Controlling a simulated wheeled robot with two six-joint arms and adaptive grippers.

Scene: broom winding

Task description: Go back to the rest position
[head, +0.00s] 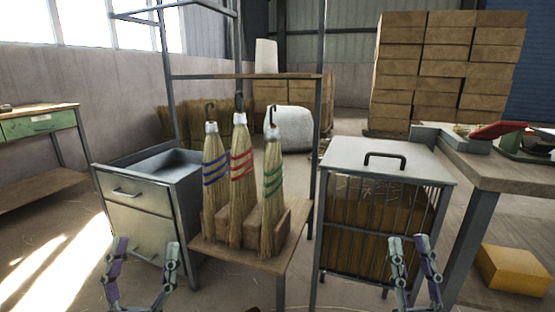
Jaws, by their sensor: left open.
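My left gripper (143,262) is at the bottom left of the head view, its two fingers spread apart with nothing between them. It is in front of the grey drawer cabinet and left of the low wooden stand. My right gripper (414,262) is at the bottom right, its fingers also spread and empty, in front of the barred cage. Three brooms stand upright on the wooden stand (268,262) between the grippers: one with blue bands (215,180), one with red bands (241,178) and one with green bands (272,190). Neither gripper touches them.
A workbench (493,178) stands at right with a yellow box (514,268) below. A green-drawer table (40,124) is at left. Stacked boxes (447,70) are behind.

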